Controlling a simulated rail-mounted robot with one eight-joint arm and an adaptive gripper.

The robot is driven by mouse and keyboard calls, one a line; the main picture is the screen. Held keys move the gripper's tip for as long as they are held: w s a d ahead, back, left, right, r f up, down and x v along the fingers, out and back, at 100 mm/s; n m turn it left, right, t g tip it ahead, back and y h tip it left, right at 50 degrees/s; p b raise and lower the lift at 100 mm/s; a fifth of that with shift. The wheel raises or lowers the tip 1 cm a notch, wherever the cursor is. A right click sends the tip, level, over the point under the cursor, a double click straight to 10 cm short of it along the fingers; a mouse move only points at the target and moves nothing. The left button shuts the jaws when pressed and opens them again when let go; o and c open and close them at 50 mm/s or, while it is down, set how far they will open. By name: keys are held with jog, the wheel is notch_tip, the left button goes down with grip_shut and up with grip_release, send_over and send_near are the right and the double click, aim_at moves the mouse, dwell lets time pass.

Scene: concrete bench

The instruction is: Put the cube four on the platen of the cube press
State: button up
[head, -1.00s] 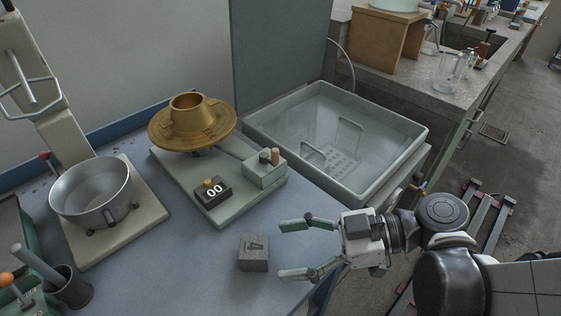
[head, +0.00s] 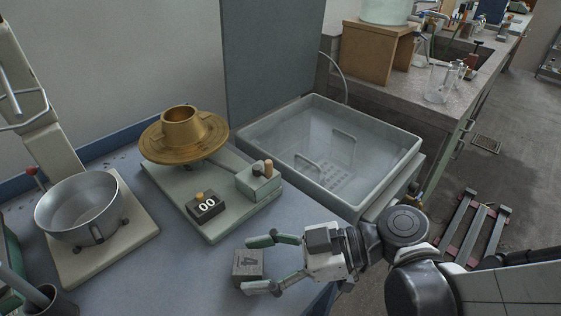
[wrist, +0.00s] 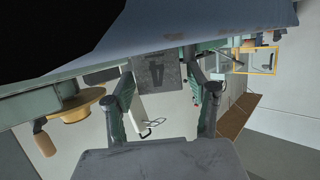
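The cube four (head: 247,263) is a small grey block marked with a 4, on the blue-grey bench top near its front edge. My gripper (head: 259,265) is open, with its fingertips reaching to either side of the cube in the head view. In the wrist view, the cube (wrist: 158,74) shows between the two spread fingers (wrist: 163,85), with gaps on both sides. I cannot clearly make out the cube press or its platen in these views.
A flow table (head: 187,206) with a brass disc (head: 184,150) and a counter stands behind the cube. A steel bowl (head: 85,208) on a mixer base is at left. A grey water tank (head: 410,160) is at right. The bench between cube and bowl is clear.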

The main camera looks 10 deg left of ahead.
grip_shut()
jog(key=shift+r, duration=0.1)
